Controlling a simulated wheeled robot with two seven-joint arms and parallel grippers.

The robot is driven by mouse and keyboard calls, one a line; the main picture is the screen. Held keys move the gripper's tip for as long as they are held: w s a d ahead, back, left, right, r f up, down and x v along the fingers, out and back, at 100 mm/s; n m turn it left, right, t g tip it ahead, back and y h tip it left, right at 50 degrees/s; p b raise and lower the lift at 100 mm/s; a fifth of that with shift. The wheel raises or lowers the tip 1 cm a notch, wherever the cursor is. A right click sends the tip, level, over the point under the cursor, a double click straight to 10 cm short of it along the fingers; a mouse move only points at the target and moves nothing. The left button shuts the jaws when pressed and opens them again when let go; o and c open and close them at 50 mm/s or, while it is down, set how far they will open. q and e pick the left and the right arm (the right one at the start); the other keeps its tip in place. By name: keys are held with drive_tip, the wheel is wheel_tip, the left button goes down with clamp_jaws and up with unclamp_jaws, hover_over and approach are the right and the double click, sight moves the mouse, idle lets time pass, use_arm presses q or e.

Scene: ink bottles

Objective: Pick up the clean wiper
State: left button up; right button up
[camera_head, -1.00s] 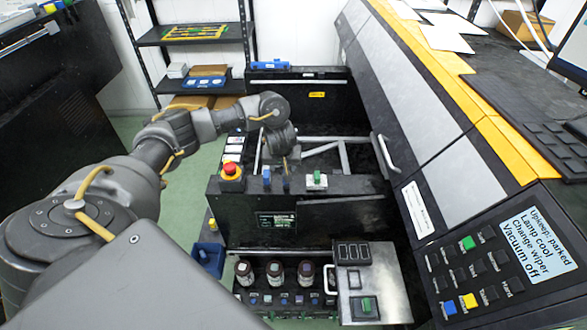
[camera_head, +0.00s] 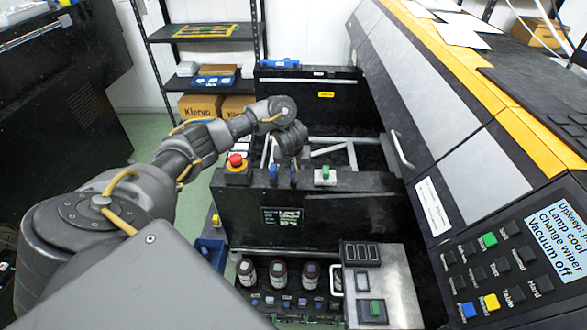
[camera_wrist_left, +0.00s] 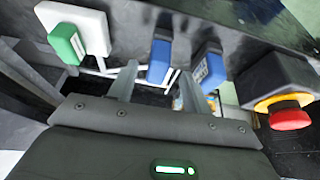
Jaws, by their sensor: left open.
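My left gripper (camera_head: 294,160) is open above the narrow black ledge of the machine, and its two fingers show in the left wrist view (camera_wrist_left: 157,78). Two small blue pieces with dark parts stand side by side at the ledge. One blue piece (camera_wrist_left: 159,62) lies ahead, roughly between the fingers; the other (camera_wrist_left: 208,70), with a pale marked face, is just to its right. They also show small in the head view, as a left piece (camera_head: 273,172) and a right piece (camera_head: 292,177). I cannot tell which, if either, is the clean wiper. My right gripper is out of view.
A red emergency button (camera_head: 235,160) stands left of the blue pieces; a green switch on a white plate (camera_head: 325,175) is right. Ink bottles (camera_head: 279,273) stand below. The machine's sloped cover (camera_head: 440,120) bounds the right. A screen (camera_head: 562,245) reads "Change wiper".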

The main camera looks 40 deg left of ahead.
sight(293, 169)
use_arm(q)
drive_tip(key=b+x, duration=0.1)
drive_tip(key=x, duration=0.3)
drive_tip(key=shift+w+d+r+b, duration=0.1)
drive_tip(key=shift+w+d+b, duration=0.1)
drive_tip(key=shift+b, duration=0.1)
drive_tip(key=shift+r, duration=0.1)
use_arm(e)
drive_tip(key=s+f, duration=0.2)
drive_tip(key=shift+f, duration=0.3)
use_arm(q)
drive_tip(key=shift+s, duration=0.1)
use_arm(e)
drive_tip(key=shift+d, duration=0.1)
use_arm(q)
drive_tip(key=c, duration=1.1)
drive_tip(key=shift+o, duration=0.2)
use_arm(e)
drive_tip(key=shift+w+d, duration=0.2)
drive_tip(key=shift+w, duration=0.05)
use_arm(q)
clamp_jaws()
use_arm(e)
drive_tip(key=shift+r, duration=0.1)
